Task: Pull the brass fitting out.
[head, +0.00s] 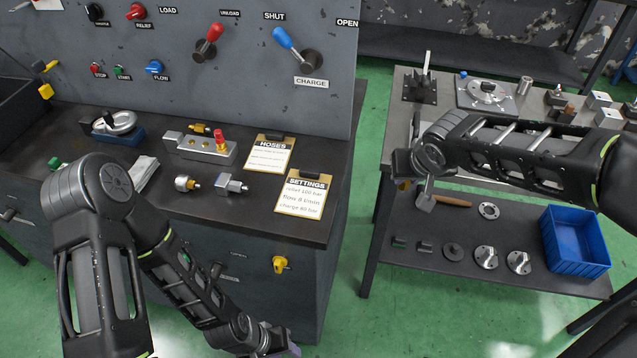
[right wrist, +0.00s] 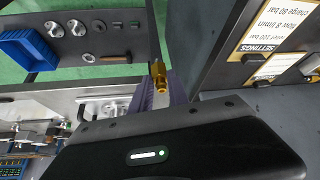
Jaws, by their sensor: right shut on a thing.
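My right gripper (head: 400,172) is shut on a brass fitting (right wrist: 159,78), whose threaded brass body shows between the fingers in the right wrist view. In the head view only a small brass part of it (head: 404,186) shows under the gripper. The gripper is in the air near the gap between the dark bench and the right-hand table, apart from the metal block (head: 202,147). That block lies on the bench with a red and brass part standing on it. My left gripper (head: 285,348) is low at the bottom edge, partly cut off, and its opening is hidden.
Two loose fittings (head: 187,184) and (head: 232,185) lie on the bench near the HOSES (head: 268,155) and SETTINGS (head: 305,196) clipboards. The right-hand table's lower shelf holds a hammer (head: 450,199), several round metal parts and a blue bin (head: 574,242). Green floor shows between bench and table.

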